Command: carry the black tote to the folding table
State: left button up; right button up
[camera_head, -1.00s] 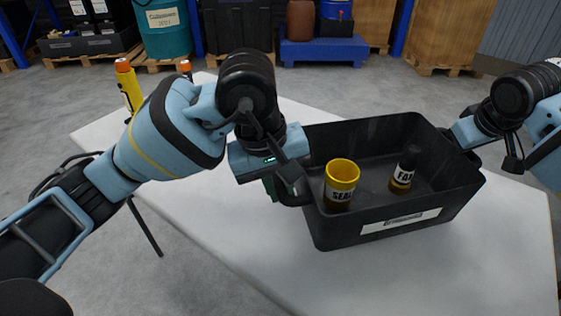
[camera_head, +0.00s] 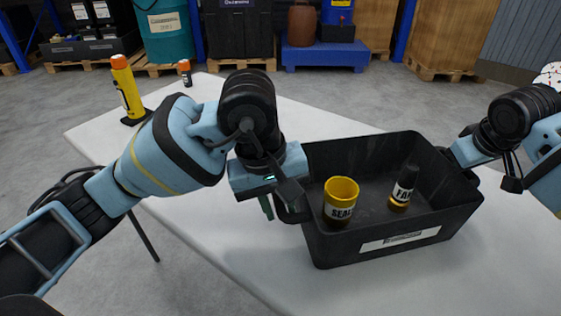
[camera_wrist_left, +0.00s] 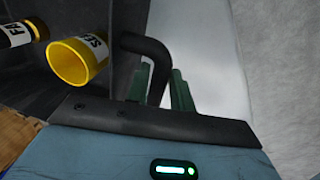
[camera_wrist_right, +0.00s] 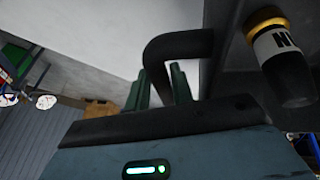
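The black tote (camera_head: 340,240) is over the pale tabletop (camera_head: 230,215); whether its base touches is hard to tell. In it stand a yellow cup (camera_head: 341,190) marked SEAL and a black-topped bottle (camera_head: 404,188). My left gripper (camera_head: 278,200) has its green fingers on both sides of the tote's left handle, which also shows in the left wrist view (camera_wrist_left: 146,45). My right gripper (camera_wrist_right: 160,88) has its fingers on both sides of the other handle (camera_wrist_right: 175,45). Both look shut on the handles. The right fingers are hidden in the head view.
A yellow cylinder with an orange top (camera_head: 127,88) stands at the table's far left. A smaller orange-topped item (camera_head: 185,72) is near it. Bare tabletop surrounds the tote. Behind are a teal drum (camera_head: 166,30), a blue platform (camera_head: 322,54) and wooden crates (camera_head: 452,35).

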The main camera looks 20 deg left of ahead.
pick_arm(q)
jog(key=shift+o, duration=1.3)
jog(key=shift+r, duration=0.1)
pick_arm(e)
jog(key=shift+o, duration=1.3)
jog(key=shift+a+r, duration=0.1)
